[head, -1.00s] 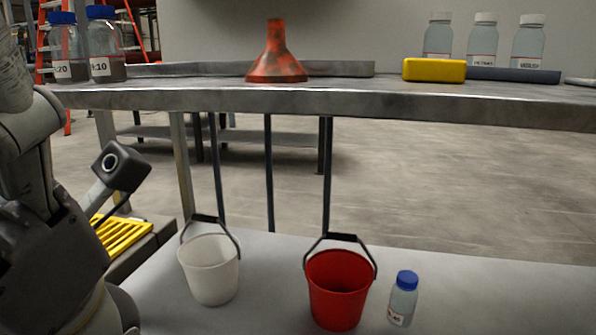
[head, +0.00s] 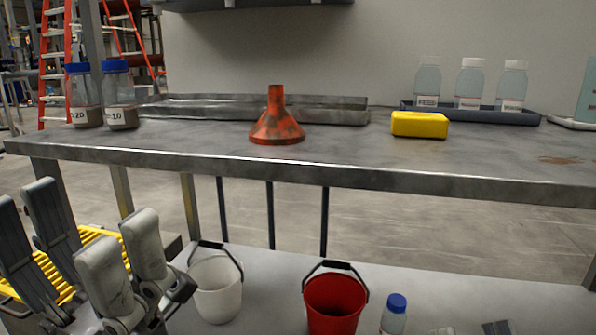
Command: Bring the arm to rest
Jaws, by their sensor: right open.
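My right gripper (head: 85,245) is at the lower left of the head view, with its fingers pointing up. Its fingers stand apart, dark ones on the left and lighter grey ones on the right, with nothing between them. It is in front of the metal bench (head: 320,177), left of the white bucket (head: 217,291), and hides part of the yellow slatted piece (head: 88,240). I cannot make out my left gripper.
On the bench are an orange funnel (head: 277,122), a yellow block (head: 419,125), dark-filled bottles (head: 120,97) and clear bottles (head: 471,86). Below are a red bucket (head: 334,304) and a blue-capped bottle (head: 394,316). Small shapes at the bottom right edge are unclear.

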